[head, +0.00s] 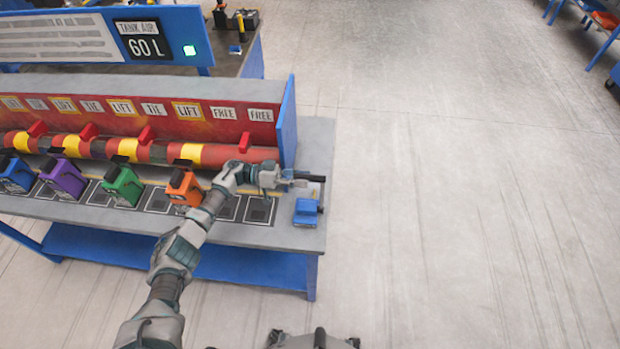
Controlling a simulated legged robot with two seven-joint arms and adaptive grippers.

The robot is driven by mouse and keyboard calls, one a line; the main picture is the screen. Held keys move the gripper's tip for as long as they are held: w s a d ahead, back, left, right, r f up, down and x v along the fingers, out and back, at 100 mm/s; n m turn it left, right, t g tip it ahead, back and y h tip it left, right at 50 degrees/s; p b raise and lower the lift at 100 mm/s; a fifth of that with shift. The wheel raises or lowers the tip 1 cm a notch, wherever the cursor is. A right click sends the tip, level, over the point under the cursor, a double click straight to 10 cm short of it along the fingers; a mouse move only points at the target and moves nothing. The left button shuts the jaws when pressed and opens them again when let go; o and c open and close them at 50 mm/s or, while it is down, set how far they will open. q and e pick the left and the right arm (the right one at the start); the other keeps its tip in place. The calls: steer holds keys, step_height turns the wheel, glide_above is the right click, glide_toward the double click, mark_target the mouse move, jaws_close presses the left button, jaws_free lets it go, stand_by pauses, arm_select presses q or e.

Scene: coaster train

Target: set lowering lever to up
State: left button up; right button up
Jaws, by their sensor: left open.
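A dark bar lies across the top near my gripper. My left gripper (290,181) is open, just behind and above the blue box, with its fingers pointing right toward the handle. It overlaps the lever's upper part, and I cannot tell whether they touch.
A red pipe (218,156) with yellow bands runs along the bench under a label board (190,109). Orange (184,188), green (122,187), purple (63,180) and blue (17,175) units stand left of my arm. A blue end panel (288,120) rises behind my gripper. Floor at right is clear.

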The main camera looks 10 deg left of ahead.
arm_select(q)
steer(key=a, duration=0.9)
steer(key=shift+a, duration=0.15)
steer(key=shift+w, duration=0.1)
